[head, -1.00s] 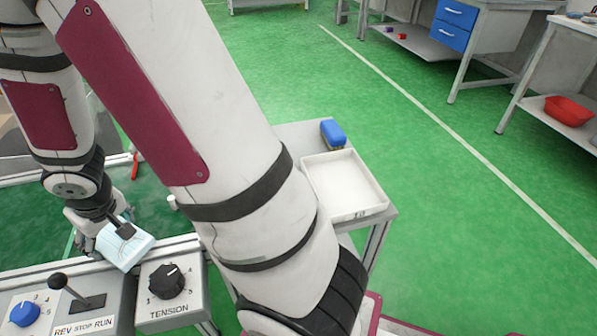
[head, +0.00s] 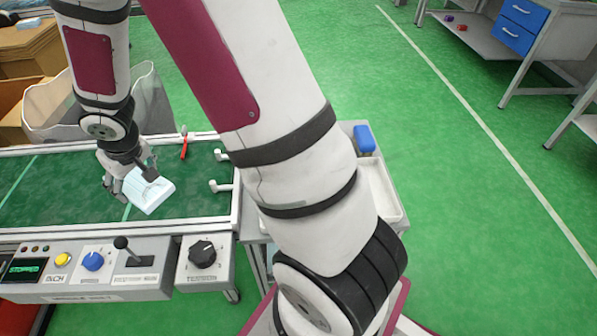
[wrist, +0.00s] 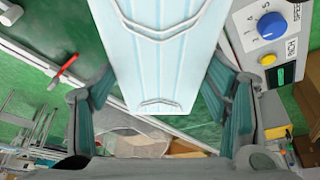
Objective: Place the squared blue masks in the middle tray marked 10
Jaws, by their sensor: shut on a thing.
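My gripper (head: 132,177) is shut on a squared light-blue mask (head: 151,192), held above the green conveyor belt (head: 190,204). In the wrist view the pale blue pleated mask (wrist: 160,60) fills the upper middle, between the finger pads of my gripper (wrist: 165,112). A white tray (head: 384,190) stands on a side table to the right, partly hidden behind my arm. No marking on it can be read now, and I cannot tell whether it is the middle tray.
A control panel (head: 85,284) with knobs and a lever runs along the belt's near side. A red-handled tool (head: 184,142) lies at the belt's far edge. A blue brush (head: 364,139) lies behind the tray. Open green floor extends right.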

